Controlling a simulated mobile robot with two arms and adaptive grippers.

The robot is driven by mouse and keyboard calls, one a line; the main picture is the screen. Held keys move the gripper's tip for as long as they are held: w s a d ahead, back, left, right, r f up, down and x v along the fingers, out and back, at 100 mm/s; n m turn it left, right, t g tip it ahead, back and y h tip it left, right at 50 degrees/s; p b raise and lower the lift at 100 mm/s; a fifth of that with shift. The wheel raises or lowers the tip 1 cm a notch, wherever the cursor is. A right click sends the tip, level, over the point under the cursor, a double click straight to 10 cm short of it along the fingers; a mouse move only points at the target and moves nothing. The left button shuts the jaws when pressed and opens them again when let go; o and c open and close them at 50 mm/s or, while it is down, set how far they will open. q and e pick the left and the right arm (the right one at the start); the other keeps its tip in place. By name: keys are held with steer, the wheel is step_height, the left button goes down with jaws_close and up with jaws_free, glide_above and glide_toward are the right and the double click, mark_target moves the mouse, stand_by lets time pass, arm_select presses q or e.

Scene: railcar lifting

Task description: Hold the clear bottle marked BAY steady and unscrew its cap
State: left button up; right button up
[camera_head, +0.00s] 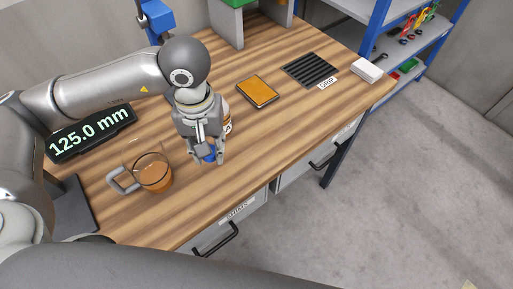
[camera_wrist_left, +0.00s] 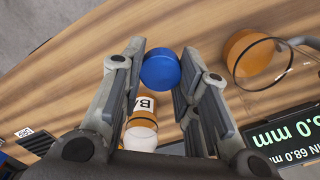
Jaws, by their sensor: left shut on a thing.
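My left gripper (camera_head: 208,157) points down over the workbench, its fingers on either side of a blue cap (camera_wrist_left: 160,69), shut on it. The cap also shows between the fingertips in the head view (camera_head: 209,155). The bottle marked BAY (camera_wrist_left: 141,106), with amber contents, a white label and a clear upper part, stands behind the gripper in the head view (camera_head: 228,123), mostly hidden by it. The cap shows lower than the label there and looks apart from the bottle's top. Whether the cap touches the bench cannot be told. My right gripper is not in view.
A glass mug of amber liquid (camera_head: 153,172) stands left of the gripper, near a display reading 125.0 mm (camera_head: 92,132). An orange-faced tray (camera_head: 258,91), a black slotted grate (camera_head: 310,69) and a white block (camera_head: 367,70) lie farther right. Bench (camera_head: 290,120) between is clear.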

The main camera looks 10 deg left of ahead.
arm_select(q)
steer(key=n, duration=0.1)
steer(key=s+n, duration=0.1)
steer(key=shift+d+r+n, duration=0.2)
steer(key=shift+d+n, duration=0.1)
steer(key=shift+d, duration=0.05)
steer(key=n, duration=0.2)
steer(key=shift+d+n, duration=0.3)
steer(key=s+d+n, duration=0.3)
steer(key=n, duration=1.5)
steer(key=n+p, duration=0.2)
steer(key=n, duration=1.3)
glide_above(245, 157)
steer(key=f, duration=0.7)
steer(key=shift+s+d+f, duration=0.1)
steer(key=shift+s+f, duration=0.3)
steer(key=shift+w+f, duration=0.35)
steer(key=shift+f, duration=0.1)
step_height(245, 157, down, 3)
steer(key=shift+w+m+p, duration=0.15)
steer(key=shift+m+p, duration=0.15)
steer(key=shift+p, duration=0.6)
steer(key=shift+f, duration=0.2)
